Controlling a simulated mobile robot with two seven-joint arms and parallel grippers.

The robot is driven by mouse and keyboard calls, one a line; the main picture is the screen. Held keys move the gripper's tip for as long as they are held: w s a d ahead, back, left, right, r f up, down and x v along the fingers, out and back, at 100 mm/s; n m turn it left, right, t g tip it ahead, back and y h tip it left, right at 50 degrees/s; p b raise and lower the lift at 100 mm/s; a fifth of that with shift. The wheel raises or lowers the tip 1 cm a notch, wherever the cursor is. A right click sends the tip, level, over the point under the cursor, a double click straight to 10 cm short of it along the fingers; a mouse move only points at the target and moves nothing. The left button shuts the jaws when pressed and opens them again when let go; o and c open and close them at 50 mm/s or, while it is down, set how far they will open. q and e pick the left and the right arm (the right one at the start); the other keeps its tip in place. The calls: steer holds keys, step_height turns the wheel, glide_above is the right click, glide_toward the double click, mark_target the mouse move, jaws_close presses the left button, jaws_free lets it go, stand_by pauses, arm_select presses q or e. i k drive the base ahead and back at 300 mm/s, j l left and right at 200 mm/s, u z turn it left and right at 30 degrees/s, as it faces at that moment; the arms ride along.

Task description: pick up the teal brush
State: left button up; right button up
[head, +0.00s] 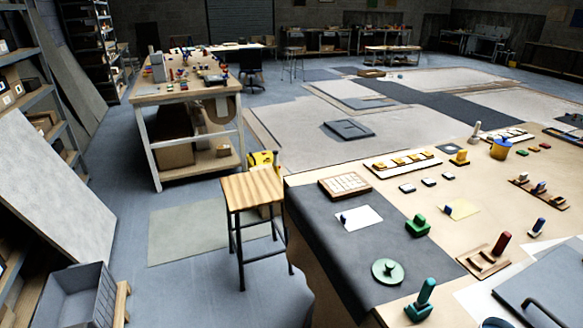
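A teal object that looks like the teal brush (424,296) stands near the front edge of the tan worktable (330,240). It has a broad base and an upright handle that leans slightly right. It is clear of the things around it. Neither of my grippers is in view.
A green disc with a knob (387,271) lies left of the brush on a dark mat (330,215). A wooden rack with a red peg (487,257) and a grey panel with a black handle (545,300) are to the right. A wooden stool (253,192) stands left of the table.

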mark_target(428, 286)
steer(key=z, duration=1.3)
